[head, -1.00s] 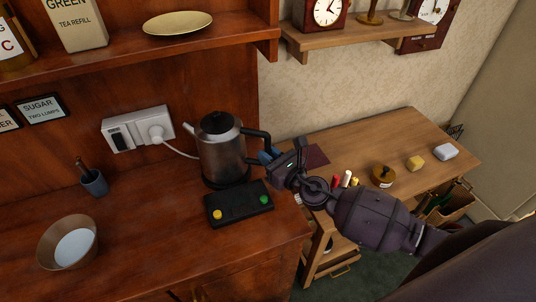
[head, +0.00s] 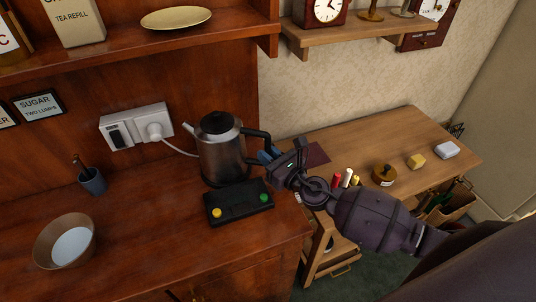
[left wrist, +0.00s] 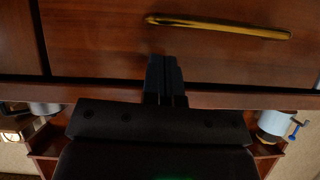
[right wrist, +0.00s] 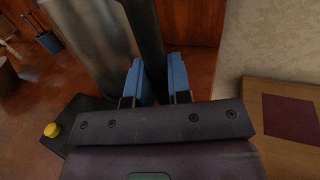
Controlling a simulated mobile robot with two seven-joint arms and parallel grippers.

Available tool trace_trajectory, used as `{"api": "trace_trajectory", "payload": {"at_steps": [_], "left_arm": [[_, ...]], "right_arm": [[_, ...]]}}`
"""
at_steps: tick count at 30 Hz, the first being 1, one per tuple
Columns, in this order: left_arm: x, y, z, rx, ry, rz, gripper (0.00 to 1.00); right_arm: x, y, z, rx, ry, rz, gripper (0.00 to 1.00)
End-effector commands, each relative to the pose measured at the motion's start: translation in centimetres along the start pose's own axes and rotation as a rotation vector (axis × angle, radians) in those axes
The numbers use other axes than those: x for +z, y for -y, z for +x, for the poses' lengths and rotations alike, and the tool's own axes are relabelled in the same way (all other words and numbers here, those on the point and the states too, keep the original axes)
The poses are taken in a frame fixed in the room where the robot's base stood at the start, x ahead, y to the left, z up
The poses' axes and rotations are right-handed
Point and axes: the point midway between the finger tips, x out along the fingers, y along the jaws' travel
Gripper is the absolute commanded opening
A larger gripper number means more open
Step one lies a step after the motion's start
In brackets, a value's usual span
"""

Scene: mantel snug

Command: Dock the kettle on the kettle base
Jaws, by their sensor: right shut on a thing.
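The kettle (head: 222,156), a metal body with black lid and handle, stands upright on the wooden counter near its right end. A dark rim at its foot looks like the kettle base (head: 211,182); I cannot tell whether the kettle is fully seated on it. My right gripper (head: 268,156) is at the kettle's right side, its blue fingers shut on the handle. The right wrist view shows the kettle body (right wrist: 95,40) just beyond these fingers (right wrist: 155,82). My left gripper (left wrist: 166,75) is shut and empty before a wooden drawer front, outside the head view.
A black panel (head: 238,208) with yellow and green buttons lies just in front of the kettle. A white cord runs from the wall socket (head: 135,127) behind the kettle. A bowl (head: 65,242) and a blue cup (head: 92,181) stand left. A lower desk (head: 400,135) is right.

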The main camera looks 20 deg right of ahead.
Motion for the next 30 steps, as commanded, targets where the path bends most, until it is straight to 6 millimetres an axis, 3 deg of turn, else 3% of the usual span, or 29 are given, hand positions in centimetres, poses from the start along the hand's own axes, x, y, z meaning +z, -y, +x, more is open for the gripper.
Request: {"api": "trace_trajectory", "payload": {"at_steps": [2, 3, 5, 14, 30], "left_arm": [[0.1, 0.0, 0.1, 0.0, 0.001, 0.0, 0.0], [0.1, 0.0, 0.0, 0.0, 0.001, 0.0, 0.0], [0.1, 0.0, 0.0, 0.0, 0.0, 0.0, 0.0], [0.1, 0.0, 0.0, 0.0, 0.001, 0.0, 0.0], [0.7, -0.1, 0.3, 0.0, 0.005, 0.0, 0.0]], "right_arm": [[0.1, 0.0, 0.1, 0.0, 0.004, 0.002, 0.0], [0.1, 0.0, 0.1, 0.0, 0.004, 0.001, 0.23], [0.1, 0.0, 0.1, 0.0, 0.004, 0.001, 0.29], [-0.3, 0.0, -0.3, 0.0, -0.005, -0.001, 0.29], [-0.3, 0.0, -3.6, 0.0, -0.003, -0.001, 0.29]]}}
